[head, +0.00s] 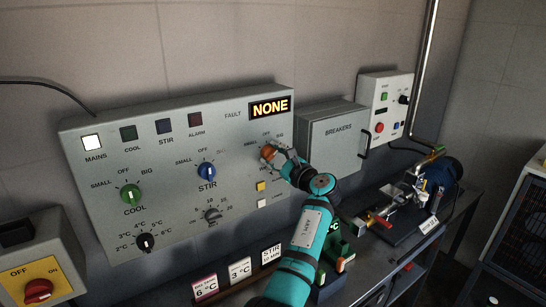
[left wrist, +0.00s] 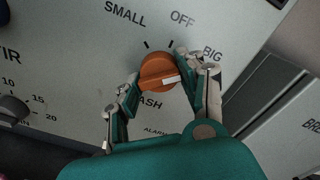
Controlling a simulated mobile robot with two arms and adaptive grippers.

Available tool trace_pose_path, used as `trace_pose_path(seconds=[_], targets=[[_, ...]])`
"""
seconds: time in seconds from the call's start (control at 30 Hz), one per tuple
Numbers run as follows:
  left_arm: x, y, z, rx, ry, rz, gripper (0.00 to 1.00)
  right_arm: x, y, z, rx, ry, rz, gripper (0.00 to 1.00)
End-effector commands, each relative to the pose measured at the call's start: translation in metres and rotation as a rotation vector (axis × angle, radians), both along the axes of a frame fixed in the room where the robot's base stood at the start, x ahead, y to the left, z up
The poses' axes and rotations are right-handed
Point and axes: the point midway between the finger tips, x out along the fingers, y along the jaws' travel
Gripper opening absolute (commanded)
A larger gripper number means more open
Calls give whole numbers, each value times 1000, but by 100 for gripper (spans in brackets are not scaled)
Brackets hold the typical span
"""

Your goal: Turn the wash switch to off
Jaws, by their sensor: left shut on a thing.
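The wash switch is an orange knob (head: 267,153) on the right part of the grey control panel (head: 105,165). In the left wrist view the knob (left wrist: 158,70) has a white mark on its right end, pointing right, nearer BIG than OFF. SMALL, OFF and BIG are printed around it; part of the WASH label below is covered. My left gripper (head: 279,158) is shut on the knob. In the left wrist view its fingers (left wrist: 158,85) sit on either side of it, and the right finger hides the area by BIG. My right gripper is not in view.
The panel's lit display (head: 270,107) reads NONE. The blue STIR knob (head: 207,171) and green COOL knob (head: 130,195) are to the left. A yellow button (head: 261,186) sits just below the wash knob. The BREAKERS box (head: 332,142) is close on the right. Cards (head: 240,270) stand below.

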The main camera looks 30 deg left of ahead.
Motion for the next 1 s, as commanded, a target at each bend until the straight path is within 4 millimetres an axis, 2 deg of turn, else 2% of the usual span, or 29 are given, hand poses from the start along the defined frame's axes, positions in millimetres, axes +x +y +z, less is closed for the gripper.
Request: trace_pose_path(seconds=[0.37, 0.57, 1.0], targets=[[0, 0, -2, -19, -50, 0, 8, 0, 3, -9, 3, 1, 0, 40], [0, 1, -3, -64, -162, 0, 8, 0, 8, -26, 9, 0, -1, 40], [0, 1, -3, -212, -518, 0, 8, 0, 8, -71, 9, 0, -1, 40]])
